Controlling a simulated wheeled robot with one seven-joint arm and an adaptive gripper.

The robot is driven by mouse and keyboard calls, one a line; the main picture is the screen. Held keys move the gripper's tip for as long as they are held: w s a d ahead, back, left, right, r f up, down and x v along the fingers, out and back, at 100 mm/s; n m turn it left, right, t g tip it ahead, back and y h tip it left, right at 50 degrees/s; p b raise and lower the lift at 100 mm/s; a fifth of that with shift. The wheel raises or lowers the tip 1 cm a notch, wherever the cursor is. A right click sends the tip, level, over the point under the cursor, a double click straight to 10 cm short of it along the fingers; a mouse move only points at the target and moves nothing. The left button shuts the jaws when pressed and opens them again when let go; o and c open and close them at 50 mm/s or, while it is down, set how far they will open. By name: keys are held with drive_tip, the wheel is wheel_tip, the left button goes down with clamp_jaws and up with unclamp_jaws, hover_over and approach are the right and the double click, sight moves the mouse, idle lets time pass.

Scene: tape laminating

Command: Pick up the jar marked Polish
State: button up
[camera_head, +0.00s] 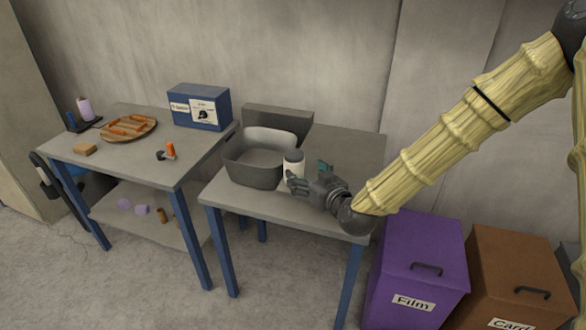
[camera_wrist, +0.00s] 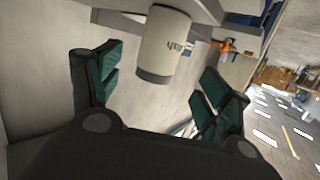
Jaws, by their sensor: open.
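A white jar with a dark band (camera_head: 293,166) stands on the right-hand table, just right of a grey tub. I see no finger touching the jar.
The grey tub (camera_head: 252,172) stands close left of the jar. Bare tabletop (camera_head: 240,200) lies in front of it. The left table holds a blue box (camera_head: 199,107) and a round tray (camera_head: 106,135). A purple Film bin (camera_head: 418,255) and a brown bin (camera_head: 520,265) stand at right.

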sight(298, 168)
drive_tip(key=x, duration=0.3)
drive_tip(key=shift+w+d, duration=0.1)
drive_tip(key=shift+d, duration=0.15)
drive_tip(key=shift+p+x, duration=0.65)
drive_tip(key=shift+x, duration=2.1)
drive_tip(key=shift+a+f, duration=0.1)
drive_tip(key=shift+a, duration=0.05)
drive_tip(key=shift+c, duration=0.4)
drive_tip(key=c, duration=1.2)
